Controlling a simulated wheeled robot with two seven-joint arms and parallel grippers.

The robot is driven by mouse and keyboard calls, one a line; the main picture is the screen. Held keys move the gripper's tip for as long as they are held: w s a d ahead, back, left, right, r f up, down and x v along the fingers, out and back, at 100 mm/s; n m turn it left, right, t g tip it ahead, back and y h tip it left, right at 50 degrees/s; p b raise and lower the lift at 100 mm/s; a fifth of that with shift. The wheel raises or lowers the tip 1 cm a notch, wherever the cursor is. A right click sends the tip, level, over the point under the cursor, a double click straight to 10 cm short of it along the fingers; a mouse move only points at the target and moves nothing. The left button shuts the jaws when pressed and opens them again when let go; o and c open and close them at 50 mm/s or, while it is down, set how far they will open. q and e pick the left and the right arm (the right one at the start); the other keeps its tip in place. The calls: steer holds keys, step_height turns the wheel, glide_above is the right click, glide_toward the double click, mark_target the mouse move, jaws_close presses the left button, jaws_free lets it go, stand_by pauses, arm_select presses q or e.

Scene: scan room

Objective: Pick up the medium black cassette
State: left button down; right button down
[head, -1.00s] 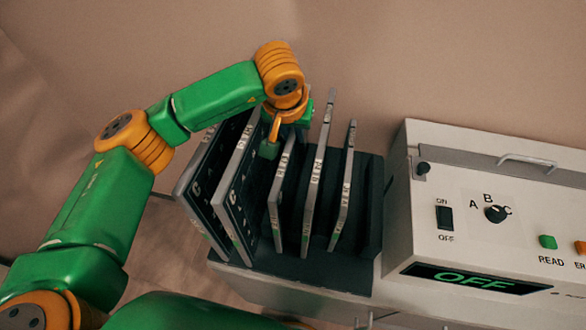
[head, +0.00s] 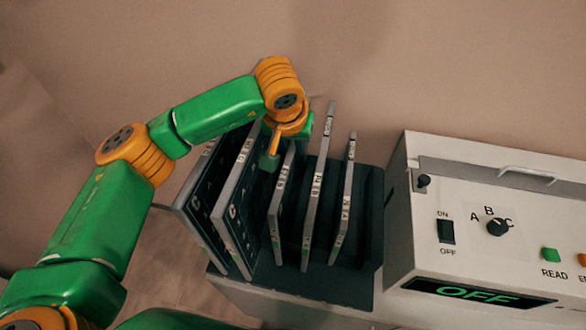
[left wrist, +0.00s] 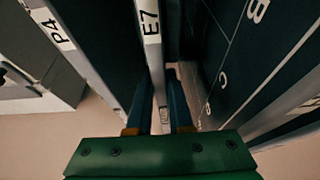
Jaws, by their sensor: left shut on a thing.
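Several thin black cassettes with grey edges stand side by side in a dark rack (head: 345,284). My left gripper (head: 271,163) reaches down from above at the third cassette from the left (head: 283,190), which is shorter than its neighbours. In the left wrist view this cassette's edge, labelled E7 (left wrist: 150,25), runs between the two fingers, and my left gripper (left wrist: 160,115) is shut on it. The cassette still stands among the others in the rack. Its far faces are hidden. My right gripper is not in view.
Two larger cassettes, the nearer one (head: 238,213), stand close on the left. A taller cassette (head: 316,190) and another (head: 344,200) stand to the right. A white console (head: 420,240) with knob, switch and OFF display stands right of the rack.

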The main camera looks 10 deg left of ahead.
arm_select(q)
steer(key=shift+w+r, duration=0.1)
steer(key=shift+r, duration=0.45)
step_height(320, 180, up, 9)
steer(key=shift+b, duration=0.75)
step_height(320, 180, up, 9)
steer(key=p, duration=1)
steer(key=shift+f, duration=0.1)
